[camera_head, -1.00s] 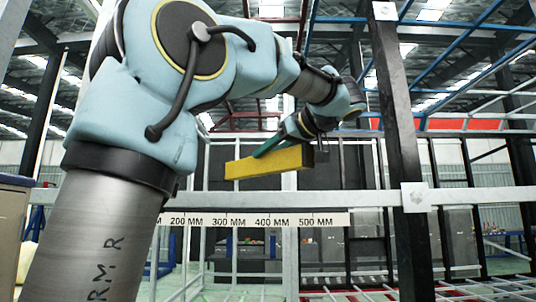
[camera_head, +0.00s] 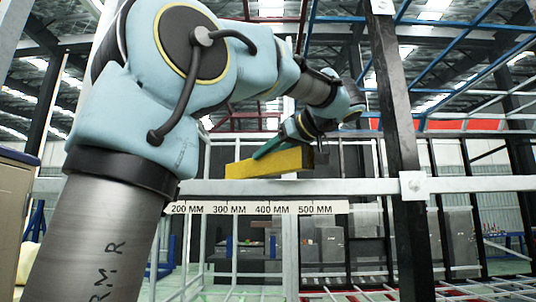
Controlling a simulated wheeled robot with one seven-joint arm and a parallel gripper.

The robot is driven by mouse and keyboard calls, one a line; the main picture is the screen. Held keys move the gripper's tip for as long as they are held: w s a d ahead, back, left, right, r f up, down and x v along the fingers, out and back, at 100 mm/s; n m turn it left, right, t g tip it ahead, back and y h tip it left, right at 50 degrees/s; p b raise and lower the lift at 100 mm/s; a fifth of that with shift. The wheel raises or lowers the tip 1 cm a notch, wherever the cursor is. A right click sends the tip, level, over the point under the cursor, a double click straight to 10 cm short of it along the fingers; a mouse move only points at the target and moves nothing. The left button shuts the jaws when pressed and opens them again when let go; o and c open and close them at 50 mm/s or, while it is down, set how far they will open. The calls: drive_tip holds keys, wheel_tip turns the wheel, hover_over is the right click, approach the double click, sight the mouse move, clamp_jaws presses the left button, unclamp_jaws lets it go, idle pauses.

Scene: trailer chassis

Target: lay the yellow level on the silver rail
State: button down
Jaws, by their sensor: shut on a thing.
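The yellow level (camera_head: 270,163) is a long yellow bar in the middle of the head view, its left end nearer and slightly lower. My gripper (camera_head: 270,148), with green fingers, is shut on it from above and behind. The silver rail (camera_head: 350,187) runs level across the view just below the bar. The level's lower edge appears close to the rail's top edge. I cannot tell whether they touch or whether the level is directly over the rail. The far finger is partly hidden.
A ruler strip (camera_head: 270,207) marked in millimetres is along the rail's lower side. A dark upright post (camera_head: 398,110) stands right of my gripper, with a white plate (camera_head: 413,184) where it crosses the rail. Blue and white frame bars fill the upper right.

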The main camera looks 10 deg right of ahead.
drive_tip(key=shift+f, duration=0.45)
drive_tip(key=shift+c, duration=2.2)
unclamp_jaws()
drive_tip(key=b+v, duration=0.1)
drive_tip(key=v, duration=0.9)
drive_tip(key=shift+s+d+r, duration=0.2)
drive_tip(key=shift+s+d, duration=0.05)
